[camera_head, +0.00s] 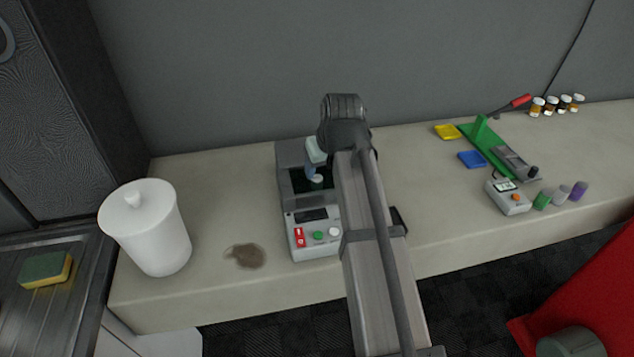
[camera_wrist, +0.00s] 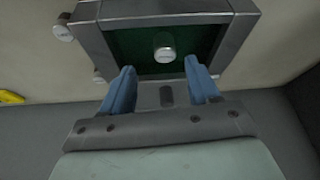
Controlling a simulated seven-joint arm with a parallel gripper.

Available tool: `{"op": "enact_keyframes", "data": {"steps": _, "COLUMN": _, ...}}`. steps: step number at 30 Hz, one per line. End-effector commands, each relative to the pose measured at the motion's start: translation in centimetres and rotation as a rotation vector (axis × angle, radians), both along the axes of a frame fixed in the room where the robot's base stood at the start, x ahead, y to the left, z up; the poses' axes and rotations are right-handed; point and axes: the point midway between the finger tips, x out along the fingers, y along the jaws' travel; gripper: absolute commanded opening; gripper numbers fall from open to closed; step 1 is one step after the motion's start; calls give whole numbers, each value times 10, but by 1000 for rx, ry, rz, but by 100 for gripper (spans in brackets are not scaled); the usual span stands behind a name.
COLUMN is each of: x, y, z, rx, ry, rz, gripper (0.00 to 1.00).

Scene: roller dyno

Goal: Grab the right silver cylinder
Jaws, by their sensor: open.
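A small silver cylinder (camera_wrist: 165,54) stands in the green-floored recess of a grey machine (camera_wrist: 90,43) in the wrist view. The same machine (camera_head: 310,215) shows in the head view, with the top of the cylinder (camera_head: 317,180) in its dark recess. I see only one cylinder in the recess; my arm covers the machine's right side in the head view. My gripper (camera_wrist: 160,70) is open and empty, its blue fingers apart at the recess edge, either side of the cylinder's line. In the head view my gripper (camera_head: 312,168) is over the recess; contact cannot be told.
A white lidded bin (camera_head: 150,235) and a brown stain (camera_head: 244,256) are left of the machine. At right stand a green device (camera_head: 485,145), a grey meter (camera_head: 509,198) and small green, silver (camera_head: 561,193) and purple cylinders. The bench between is mostly clear.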

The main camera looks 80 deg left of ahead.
Motion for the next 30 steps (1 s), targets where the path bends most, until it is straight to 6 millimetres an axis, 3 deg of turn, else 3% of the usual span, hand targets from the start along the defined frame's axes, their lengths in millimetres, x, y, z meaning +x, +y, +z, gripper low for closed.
{"op": "enact_keyframes", "data": {"steps": 5, "x": -3, "y": 3, "z": -9, "rx": -1, "ry": 0, "rz": 0, "gripper": 61}}
{"op": "enact_keyframes", "data": {"steps": 15, "x": -10, "y": 16, "z": -45, "rx": 1, "ry": 0, "rz": 0, "gripper": 61}}
{"op": "enact_keyframes", "data": {"steps": 23, "x": -10, "y": 17, "z": -48, "rx": 2, "ry": 0, "rz": 0, "gripper": 61}}
{"op": "enact_keyframes", "data": {"steps": 30, "x": -10, "y": 17, "z": -48, "rx": 2, "ry": 0, "rz": 0, "gripper": 40}}
